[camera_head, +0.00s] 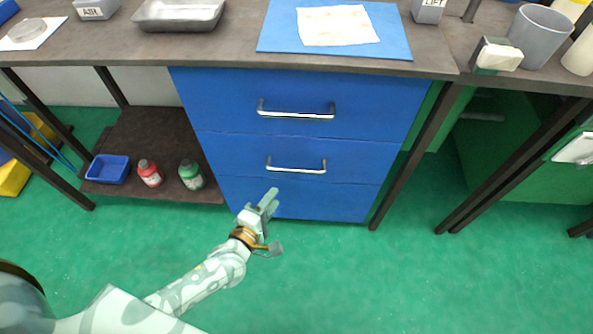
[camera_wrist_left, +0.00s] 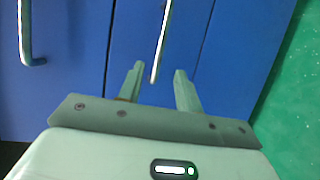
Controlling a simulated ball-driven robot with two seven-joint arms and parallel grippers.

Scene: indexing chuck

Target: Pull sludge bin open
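A blue cabinet (camera_head: 290,145) with three stacked drawer fronts stands under the bench, all closed flush. No label shows which front is the sludge bin. The top front has a metal bar handle (camera_head: 297,114); the middle front has another handle (camera_head: 296,170). No handle shows on the bottom front (camera_head: 320,202), which my left gripper (camera_head: 266,200) partly covers in the head view. In the left wrist view my left gripper (camera_wrist_left: 159,70) is open and empty. One end of a handle (camera_wrist_left: 161,40) appears between its fingertips; contact cannot be told. My right gripper is out of view.
Dark table legs (camera_head: 415,150) flank the cabinet. A low shelf (camera_head: 150,140) at left holds a blue tray (camera_head: 108,168), a red bottle (camera_head: 149,173) and a green bottle (camera_head: 191,175). The green floor (camera_head: 350,280) in front is clear.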

